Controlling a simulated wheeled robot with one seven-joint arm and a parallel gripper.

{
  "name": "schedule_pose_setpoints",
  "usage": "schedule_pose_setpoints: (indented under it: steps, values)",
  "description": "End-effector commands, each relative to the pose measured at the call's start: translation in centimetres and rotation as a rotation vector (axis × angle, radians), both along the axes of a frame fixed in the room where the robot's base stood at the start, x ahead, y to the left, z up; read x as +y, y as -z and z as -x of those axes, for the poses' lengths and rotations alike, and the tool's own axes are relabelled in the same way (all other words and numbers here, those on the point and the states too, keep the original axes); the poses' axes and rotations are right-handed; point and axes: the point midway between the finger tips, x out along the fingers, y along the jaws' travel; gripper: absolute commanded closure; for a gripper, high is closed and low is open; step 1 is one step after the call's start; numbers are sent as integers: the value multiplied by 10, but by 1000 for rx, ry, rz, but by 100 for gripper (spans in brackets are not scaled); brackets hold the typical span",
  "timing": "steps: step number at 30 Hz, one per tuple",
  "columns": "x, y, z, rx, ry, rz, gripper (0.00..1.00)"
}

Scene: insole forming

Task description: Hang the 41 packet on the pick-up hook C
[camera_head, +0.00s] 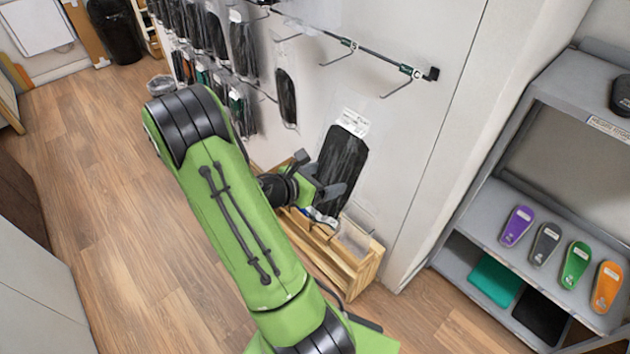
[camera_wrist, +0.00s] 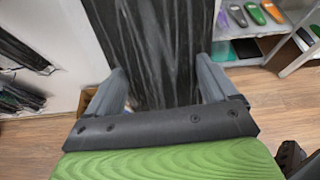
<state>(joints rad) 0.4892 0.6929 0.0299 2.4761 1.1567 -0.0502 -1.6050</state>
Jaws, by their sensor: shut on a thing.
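My gripper (camera_head: 322,190) is shut on a clear packet with dark insoles (camera_head: 343,168) and a white label at its top. The packet hangs upright in front of the white wall panel, above a wooden box. In the wrist view the dark packet (camera_wrist: 165,50) fills the space between my two grey fingers. The label's number is too small to read. Two empty hooks show on the upper rail: one at the right end (camera_head: 398,85) and one left of it (camera_head: 340,58). Both are above the packet. I cannot read which is hook C.
Several dark packets (camera_head: 242,45) hang on the rails at the left. One packet (camera_head: 286,98) hangs alone on the lower rail. The wooden box (camera_head: 362,272) stands below my gripper. A grey shelf (camera_head: 475,215) with coloured insoles stands at the right. The wall around the right hooks is clear.

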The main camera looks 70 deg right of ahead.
Motion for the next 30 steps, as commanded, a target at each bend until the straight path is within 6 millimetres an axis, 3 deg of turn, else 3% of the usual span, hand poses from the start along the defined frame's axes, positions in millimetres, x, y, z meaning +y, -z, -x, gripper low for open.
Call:
schedule_pose_setpoints:
  steps: [30]
  values:
    - [-65,6,28,-1,1,2,80]
